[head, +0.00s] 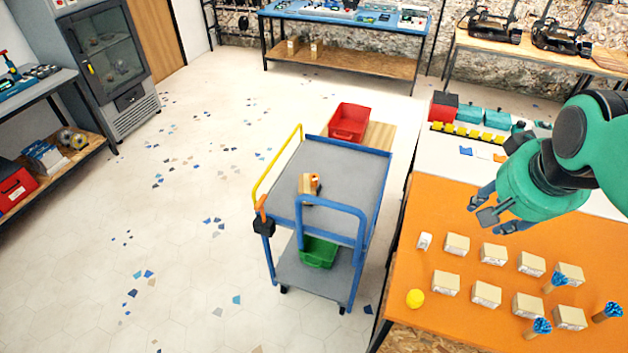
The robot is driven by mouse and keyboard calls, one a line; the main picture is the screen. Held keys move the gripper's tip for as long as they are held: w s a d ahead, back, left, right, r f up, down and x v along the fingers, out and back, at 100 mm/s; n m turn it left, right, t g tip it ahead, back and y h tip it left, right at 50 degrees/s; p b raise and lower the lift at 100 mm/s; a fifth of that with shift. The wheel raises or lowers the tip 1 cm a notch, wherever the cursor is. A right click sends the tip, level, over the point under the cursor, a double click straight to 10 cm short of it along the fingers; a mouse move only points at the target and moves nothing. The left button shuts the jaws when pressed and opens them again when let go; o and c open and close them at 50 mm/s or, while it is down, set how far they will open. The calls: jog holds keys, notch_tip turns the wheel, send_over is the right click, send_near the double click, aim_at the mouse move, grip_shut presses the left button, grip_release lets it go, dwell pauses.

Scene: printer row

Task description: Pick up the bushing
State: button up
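I cannot pick out a bushing with certainty. A small white piece (424,241) stands near the left edge of the orange table (405,270); its shape is too small to make out. A yellow round object (415,298) lies nearer the front of the same table. My gripper (485,219) is above the table's back part, pointing down and left, up and to the right of the white piece. Its two fingers are spread apart, with nothing seen between them.
Several tan boxes (486,293) stand in rows on the orange table, with blue-topped pieces (541,327) among them. A cart (340,172) to the left carries a small orange-and-tan item (309,184) and a green bin (318,252). A red bin (349,121) sits behind it. Open floor lies left.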

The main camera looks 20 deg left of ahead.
jog(key=w+a+f+p, duration=0.1)
jog(key=w+a+f, duration=0.3)
jog(key=w+a, duration=0.65)
jog(key=w+a+f+p, duration=0.1)
jog(key=w+a+f, duration=0.2)
jog(key=w+a, duration=0.8)
jog(key=w+a+f+p, duration=0.1)
jog(key=w+a+f, duration=0.3)
jog(key=a+f, duration=0.6)
jog(key=w+a+f+n+p, duration=0.1)
jog(key=w+a+f, duration=0.4)
jog(key=a+f, duration=0.6)
jog(key=a, duration=0.4)
jog(key=shift+a+f+g, duration=0.3)
jog(key=shift+g, duration=0.1)
send_near(314, 177)
jog(key=shift+x, duration=2.4)
jog(key=shift+d+f, duration=0.1)
jog(key=shift+x, duration=2.5)
